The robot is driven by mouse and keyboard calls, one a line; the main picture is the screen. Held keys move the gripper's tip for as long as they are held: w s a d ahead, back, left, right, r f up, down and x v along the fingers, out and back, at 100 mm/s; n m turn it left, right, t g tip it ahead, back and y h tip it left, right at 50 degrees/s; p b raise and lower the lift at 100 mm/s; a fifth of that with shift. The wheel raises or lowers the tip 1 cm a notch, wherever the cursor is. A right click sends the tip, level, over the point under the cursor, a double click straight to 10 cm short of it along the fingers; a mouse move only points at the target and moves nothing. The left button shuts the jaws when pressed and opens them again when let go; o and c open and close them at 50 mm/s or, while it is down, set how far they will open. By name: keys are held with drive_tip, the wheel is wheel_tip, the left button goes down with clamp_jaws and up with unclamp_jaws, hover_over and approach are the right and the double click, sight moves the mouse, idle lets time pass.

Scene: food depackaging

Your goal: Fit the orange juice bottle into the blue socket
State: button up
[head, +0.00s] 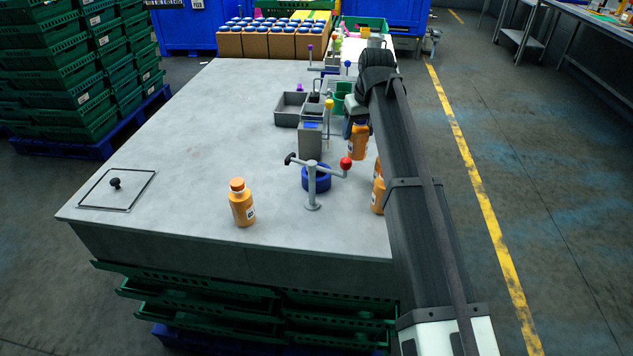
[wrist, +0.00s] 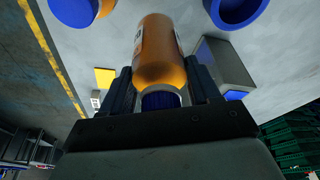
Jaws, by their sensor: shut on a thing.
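My gripper (wrist: 165,85) is shut on an orange juice bottle (wrist: 160,48), whose blue cap sits down between the fingers near the palm. In the head view this bottle (head: 358,143) hangs below my gripper, right of the grey box; its upper part is hidden. I cannot tell its clearance above the table. The blue socket (head: 318,183) is a round blue ring on the table, nearer the camera and left of the held bottle. In the wrist view a blue ring that looks like the socket (wrist: 238,10) is at the top, apart from the bottle.
A grey post with a red-knobbed handle (head: 312,190) stands before the socket. An orange-capped bottle (head: 241,203) stands left; another orange bottle (head: 377,192) is partly behind my arm. A grey box (head: 311,138) and tray (head: 290,110) lie behind.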

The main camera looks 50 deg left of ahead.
drive_tip(key=s+a+r+n, duration=0.1)
drive_tip(key=s+a+r, duration=0.1)
drive_tip(key=s, duration=0.4)
drive_tip(key=s+a+r+n, duration=0.2)
drive_tip(key=s+r, duration=0.1)
drive_tip(key=s, duration=0.3)
drive_tip(key=shift+g, duration=0.3)
drive_tip(key=shift+w+d+f, duration=0.1)
drive_tip(key=shift+f, duration=2.5)
drive_tip(key=shift+w+d+f, duration=0.1)
drive_tip(key=shift+f, duration=2.45)
drive_tip(key=o, duration=1.2)
drive_tip(key=shift+f, duration=0.1)
drive_tip(key=v, duration=1.2)
drive_tip(key=shift+d, duration=0.1)
